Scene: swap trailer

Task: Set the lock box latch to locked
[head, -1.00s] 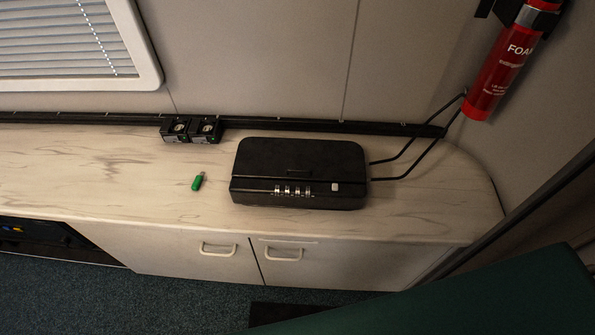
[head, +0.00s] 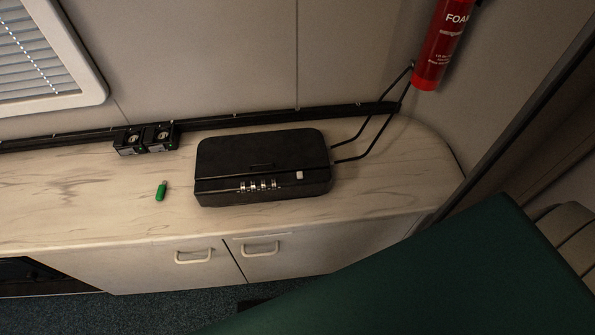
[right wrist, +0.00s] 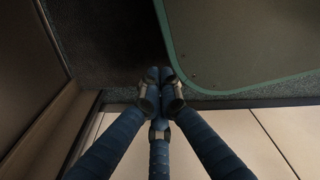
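The black lock box (head: 262,152) lies closed on the pale wood-look counter in the head view. Its front edge carries several silver number dials (head: 258,185) and a small light-coloured latch (head: 299,175) to their right. The latch is too small to read as locked or unlocked. My right gripper (right wrist: 160,76) shows only in the right wrist view. Its blue fingers come together at the tips with nothing between them, over a dark floor and away from the box. My left gripper is in no view.
A green USB stick (head: 161,191) lies left of the box. A red extinguisher (head: 441,45) hangs at upper right. A green surface (head: 400,280) fills the lower right.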

